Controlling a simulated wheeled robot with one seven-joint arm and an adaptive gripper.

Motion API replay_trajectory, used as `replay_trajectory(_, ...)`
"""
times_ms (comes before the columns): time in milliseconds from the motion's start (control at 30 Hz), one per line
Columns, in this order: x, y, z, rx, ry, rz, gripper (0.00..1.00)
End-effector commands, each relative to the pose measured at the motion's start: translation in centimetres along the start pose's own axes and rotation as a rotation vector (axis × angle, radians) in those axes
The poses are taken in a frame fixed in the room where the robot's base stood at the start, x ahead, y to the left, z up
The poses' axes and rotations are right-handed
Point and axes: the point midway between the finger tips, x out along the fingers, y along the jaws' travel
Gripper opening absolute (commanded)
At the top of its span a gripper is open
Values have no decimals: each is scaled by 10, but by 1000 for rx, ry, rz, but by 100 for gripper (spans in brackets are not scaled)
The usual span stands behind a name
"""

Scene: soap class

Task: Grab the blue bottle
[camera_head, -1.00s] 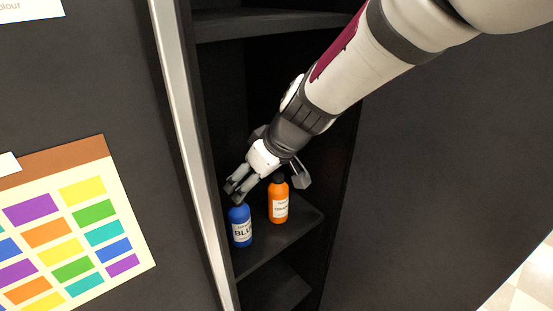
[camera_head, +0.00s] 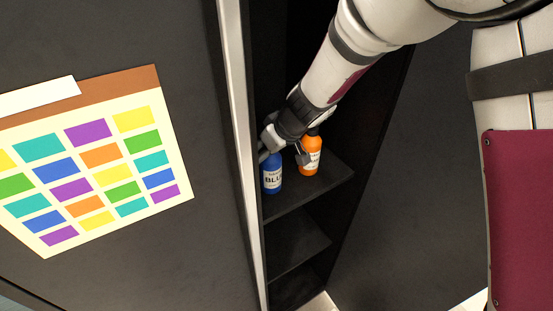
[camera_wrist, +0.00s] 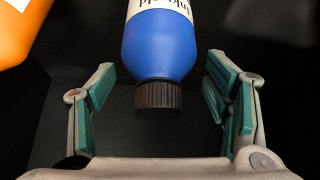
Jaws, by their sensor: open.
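The blue bottle (camera_head: 272,176) stands on a dark shelf at its left side in the head view. In the wrist view the blue bottle (camera_wrist: 162,52) shows its blue shoulder, part of a white label and a black ribbed cap. My gripper (camera_head: 282,152) is at the bottle's top in the head view. In the wrist view my gripper (camera_wrist: 170,92) is open, its green-padded fingers on either side of the bottle with gaps to both. The bottle's cap is hidden in the head view.
An orange bottle (camera_head: 311,155) stands just right of the blue one; it also shows at the upper left of the wrist view (camera_wrist: 18,32). A pale upright edge (camera_head: 239,140) bounds the shelf at left. A lower shelf (camera_head: 292,240) is empty.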

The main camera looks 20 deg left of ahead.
Motion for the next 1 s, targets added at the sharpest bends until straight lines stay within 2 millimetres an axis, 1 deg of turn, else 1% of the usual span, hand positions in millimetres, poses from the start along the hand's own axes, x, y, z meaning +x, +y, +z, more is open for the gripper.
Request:
replay_trajectory(100,7,0,0,1,0,0,71)
replay_trajectory(300,7,1,0,1,0,1,71)
replay_trajectory(333,7,1,0,1,0,1,68)
replay_trajectory(633,7,1,0,1,0,1,0)
replay_trajectory(1000,5,1,-1,1,2,2,0)
